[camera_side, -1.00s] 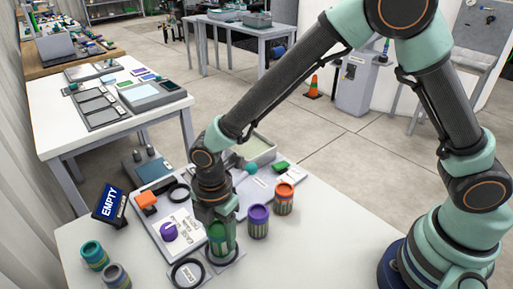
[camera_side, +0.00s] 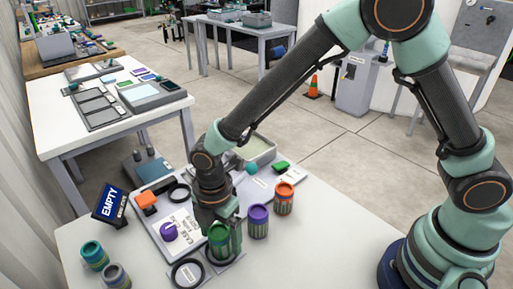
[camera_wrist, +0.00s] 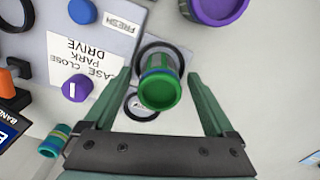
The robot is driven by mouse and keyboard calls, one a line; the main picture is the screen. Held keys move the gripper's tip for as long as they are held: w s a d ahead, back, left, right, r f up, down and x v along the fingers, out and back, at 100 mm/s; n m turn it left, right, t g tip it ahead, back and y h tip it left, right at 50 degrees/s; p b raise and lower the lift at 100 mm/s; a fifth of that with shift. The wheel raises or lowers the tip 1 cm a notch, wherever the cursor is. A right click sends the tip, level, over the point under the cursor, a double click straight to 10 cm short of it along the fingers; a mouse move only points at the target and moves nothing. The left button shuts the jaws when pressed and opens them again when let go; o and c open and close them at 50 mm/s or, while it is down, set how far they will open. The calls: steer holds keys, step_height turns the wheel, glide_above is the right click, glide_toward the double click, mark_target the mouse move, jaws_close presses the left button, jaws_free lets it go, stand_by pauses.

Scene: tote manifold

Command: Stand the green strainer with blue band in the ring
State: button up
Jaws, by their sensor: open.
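The green strainer with blue band (camera_side: 219,242) stands upright on the panel, between the fingers of my gripper (camera_side: 217,228). My gripper in the wrist view (camera_wrist: 151,79) is open, with a clear gap between each finger and the strainer. The ring (camera_side: 238,258) is partly hidden by the strainer and fingers in the side view.
A second dark ring (camera_side: 188,275) lies to the left. A purple strainer (camera_side: 258,222) and an orange one (camera_side: 284,200) stand to the right. A teal strainer (camera_side: 94,256), a grey one (camera_side: 116,277), a purple knob (camera_side: 169,231) and the EMPTY sign (camera_side: 109,205) are left.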

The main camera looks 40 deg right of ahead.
mark_target(221, 228)
step_height(221, 228, up, 11)
steer(key=shift+r, duration=0.3)
steer(key=s+d+r+m+t, duration=0.1)
steer(key=d+r+m+t, duration=0.1)
steer(key=d+m, duration=0.5)
steer(key=s+d+r+m+t, duration=0.1)
steer(key=s+d+r+m, duration=0.1)
steer(key=d+r+m, duration=0.2)
steer(key=s+d+r+m+t, duration=0.2)
steer(key=d+r+m, duration=0.2)
steer(key=d+m, duration=0.6)
steer(key=shift+d+t, duration=0.3)
steer(key=shift+d, duration=1.65)
steer(key=shift+r, duration=0.15)
